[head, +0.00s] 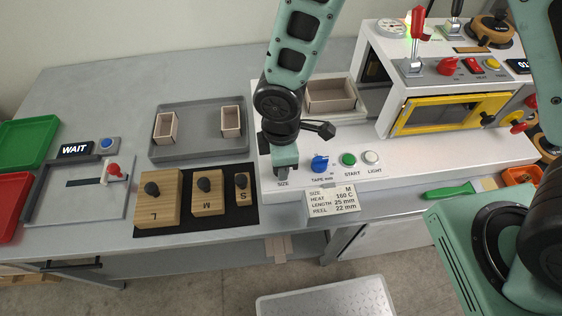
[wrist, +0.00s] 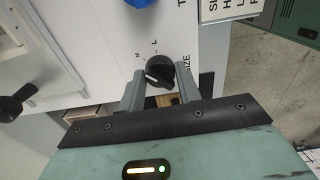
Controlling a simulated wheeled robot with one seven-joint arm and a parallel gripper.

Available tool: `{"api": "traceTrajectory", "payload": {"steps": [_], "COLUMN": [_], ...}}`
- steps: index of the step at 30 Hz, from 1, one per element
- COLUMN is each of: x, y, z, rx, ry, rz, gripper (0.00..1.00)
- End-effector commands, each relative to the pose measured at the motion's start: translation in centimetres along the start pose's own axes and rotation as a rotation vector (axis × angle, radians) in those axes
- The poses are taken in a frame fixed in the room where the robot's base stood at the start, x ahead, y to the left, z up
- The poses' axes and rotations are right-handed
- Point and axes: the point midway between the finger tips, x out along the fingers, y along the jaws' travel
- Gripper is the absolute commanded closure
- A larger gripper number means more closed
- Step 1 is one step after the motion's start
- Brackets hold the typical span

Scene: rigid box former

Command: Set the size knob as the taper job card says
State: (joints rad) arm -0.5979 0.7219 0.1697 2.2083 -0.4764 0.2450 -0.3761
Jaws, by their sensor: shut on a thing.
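My gripper (head: 284,168) is at the front left of the white machine panel, above the SIZE label, with its arm coming down from above. In the wrist view, the black size knob (wrist: 159,70) sits between the two fingers of my gripper (wrist: 158,86), which is shut on it. A pale line shows on the knob; letters M and L are printed beyond it, and I cannot tell exactly which mark it points at. In the head view my gripper hides the knob. The job card (head: 332,200) at the panel's front edge reads size M, heat 160 C, length 25 mm, reel 22 mm.
Right of my gripper are the blue tape knob (head: 320,164), green start button (head: 348,159) and white light button (head: 371,157). Wooden blocks L, M and S stand on a black mat (head: 226,219) to the left. A grey tray (head: 200,112) holds two small boxes.

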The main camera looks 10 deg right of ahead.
Motion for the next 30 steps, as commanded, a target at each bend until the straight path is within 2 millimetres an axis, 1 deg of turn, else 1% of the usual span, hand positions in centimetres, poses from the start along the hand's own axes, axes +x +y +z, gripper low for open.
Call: {"api": "traceTrajectory", "payload": {"steps": [16, 17, 18, 19, 27, 30], "x": [-0.13, -0.13, -0.13, -0.13, -0.09, -0.53], "y": [0.09, 0.1, 0.1, 0.09, 0.04, 0.08], "z": [0.03, 0.03, 0.02, 0.02, 0.01, -0.01], "rx": [0.031, 0.031, 0.031, 0.031, 0.03, 0.031], "ry": [0.0, 0.0, 0.0, 0.0, 0.0, 0.001], "rz": [0.002, 0.002, 0.002, 0.002, 0.001, 0.002], "gripper": [0.89, 0.63, 0.52, 0.44, 0.44, 0.44]}}
